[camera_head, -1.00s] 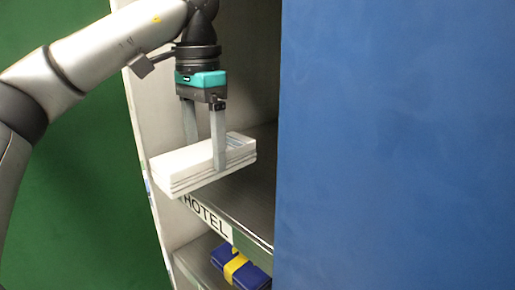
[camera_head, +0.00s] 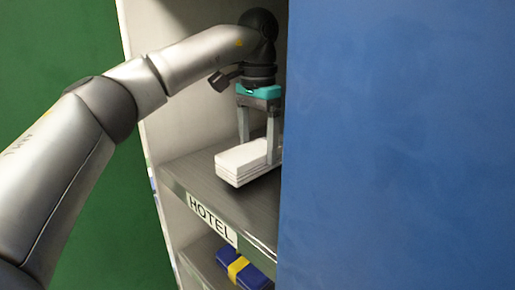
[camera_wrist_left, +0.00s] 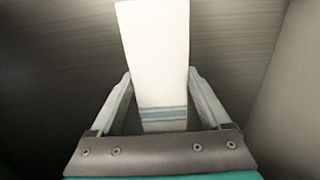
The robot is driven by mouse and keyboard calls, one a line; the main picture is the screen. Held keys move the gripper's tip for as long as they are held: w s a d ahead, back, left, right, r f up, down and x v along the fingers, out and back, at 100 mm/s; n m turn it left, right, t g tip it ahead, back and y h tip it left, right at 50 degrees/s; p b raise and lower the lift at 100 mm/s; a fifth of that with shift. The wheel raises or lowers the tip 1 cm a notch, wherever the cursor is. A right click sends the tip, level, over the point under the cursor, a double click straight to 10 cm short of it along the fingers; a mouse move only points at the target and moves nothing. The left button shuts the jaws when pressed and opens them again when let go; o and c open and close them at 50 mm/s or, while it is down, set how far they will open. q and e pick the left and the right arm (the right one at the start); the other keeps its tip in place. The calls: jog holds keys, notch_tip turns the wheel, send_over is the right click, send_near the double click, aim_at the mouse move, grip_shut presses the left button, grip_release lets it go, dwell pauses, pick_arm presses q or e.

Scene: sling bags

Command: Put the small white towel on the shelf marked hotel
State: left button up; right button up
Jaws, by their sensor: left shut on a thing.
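The small white towel (camera_head: 240,163) is folded into a flat stack and is inside the cabinet, over the shelf marked HOTEL (camera_head: 185,180). My left gripper (camera_head: 258,152) points down and is shut on the towel, with a finger on each side of it. In the left wrist view the towel (camera_wrist_left: 158,60) shows blue stripes near the gripper (camera_wrist_left: 160,105), and the grey shelf surface lies behind it. I cannot tell whether the towel touches the shelf. Its right end is partly hidden by the blue panel. My right gripper is not in view.
A large blue panel (camera_head: 400,145) covers the right side of the opening. A lower shelf holds a blue folded item with a yellow band (camera_head: 240,268). The HOTEL label (camera_head: 212,218) is on the shelf's front edge. The shelf's front left part is bare.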

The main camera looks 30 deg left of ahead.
aim_at(257, 147)
pick_arm(q)
jog(key=shift+f, duration=0.75)
jog(key=o, duration=1.3)
jog(key=shift+f, duration=0.1)
jog(key=shift+r, duration=3.9)
